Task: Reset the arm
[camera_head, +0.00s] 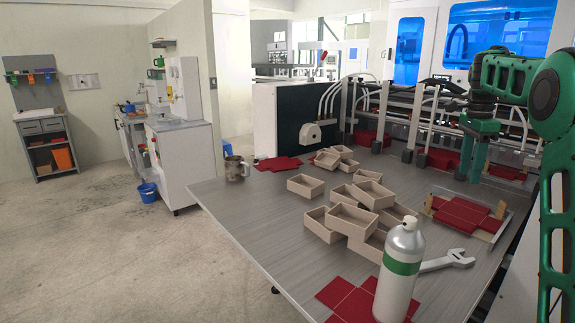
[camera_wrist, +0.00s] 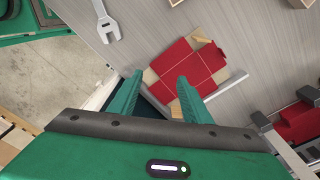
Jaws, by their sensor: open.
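My green arm comes in from the right in the head view. My gripper (camera_head: 473,160) hangs pointing down above the right part of the table, near the machine. In the wrist view its two green fingers (camera_wrist: 157,95) are spread apart with nothing between them. Beyond the fingertips lies a flat red sheet (camera_wrist: 188,70) on a tan sheet. The same red sheets show on a tray (camera_head: 462,213) in the head view, below and in front of the gripper. The gripper is above them and apart from them.
Several open tan boxes (camera_head: 353,219) lie piled mid-table. A white spray bottle with a green band (camera_head: 400,270) stands at the front, beside a wrench (camera_head: 447,261) and red sheets (camera_head: 350,298). A metal mug (camera_head: 236,168) stands at the left edge. The machine (camera_head: 385,110) lines the back.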

